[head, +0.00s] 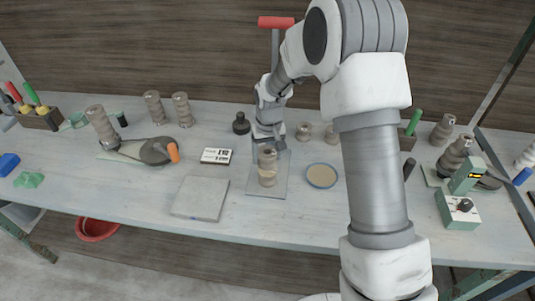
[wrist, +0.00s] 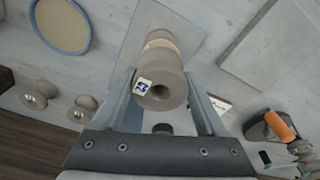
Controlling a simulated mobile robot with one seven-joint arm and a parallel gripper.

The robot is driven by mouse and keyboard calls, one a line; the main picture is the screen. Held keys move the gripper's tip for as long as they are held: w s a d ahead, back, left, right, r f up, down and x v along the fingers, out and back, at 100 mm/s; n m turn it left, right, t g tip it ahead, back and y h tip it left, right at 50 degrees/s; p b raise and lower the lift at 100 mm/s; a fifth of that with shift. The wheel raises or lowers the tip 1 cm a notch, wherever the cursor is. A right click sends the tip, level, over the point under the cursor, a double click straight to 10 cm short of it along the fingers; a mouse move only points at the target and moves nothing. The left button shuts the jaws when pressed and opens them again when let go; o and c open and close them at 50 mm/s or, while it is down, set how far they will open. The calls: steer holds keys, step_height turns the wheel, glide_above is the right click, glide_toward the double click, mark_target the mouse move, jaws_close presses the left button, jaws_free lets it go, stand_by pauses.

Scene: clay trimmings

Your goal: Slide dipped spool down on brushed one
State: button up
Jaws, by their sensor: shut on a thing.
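My gripper (head: 268,145) points down at the middle of the bench, and its two fingers stand on either side of a grey-brown clay spool (wrist: 160,88). The gripper is shut on this upper spool, which has a small blue-and-white tag at its end. Below it, in line and upright, is a second spool (head: 267,180) on a pale grey plate (head: 254,190). A paler band shows between the two bodies. They look in contact or nearly so; I cannot tell if they are fully seated. Which is dipped or brushed is not clear.
A round tan dish (head: 321,175) lies right of the plate and a grey slab (head: 200,198) left of it. Two small spools (head: 303,131) (head: 331,133) stand behind. A white card-like box (head: 216,156) and a dark knobbed object (head: 241,124) are nearby. The front bench strip is clear.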

steer(key=shift+f+b, duration=0.7)
steer(key=shift+f, duration=0.3)
steer(key=o, duration=1.6)
step_height(320, 180, up, 17)
steer(key=s, duration=0.2)
steer(key=s+d+r+t, duration=0.1)
steer(key=s+d+r, duration=0.3)
steer(key=s+r, duration=0.3)
steer(key=s+d+t, duration=0.1)
steer(key=s+d, duration=0.1)
steer(key=s, duration=0.4)
steer(key=s+d+r+m+t, duration=0.1)
steer(key=s+d, duration=0.1)
steer(key=s, duration=0.5)
steer(key=s+d+m+t, duration=0.1)
steer(key=s+d, duration=0.2)
steer(key=s, duration=0.4)
steer(key=shift+s+r, duration=0.15)
steer(key=shift+r, duration=0.1)
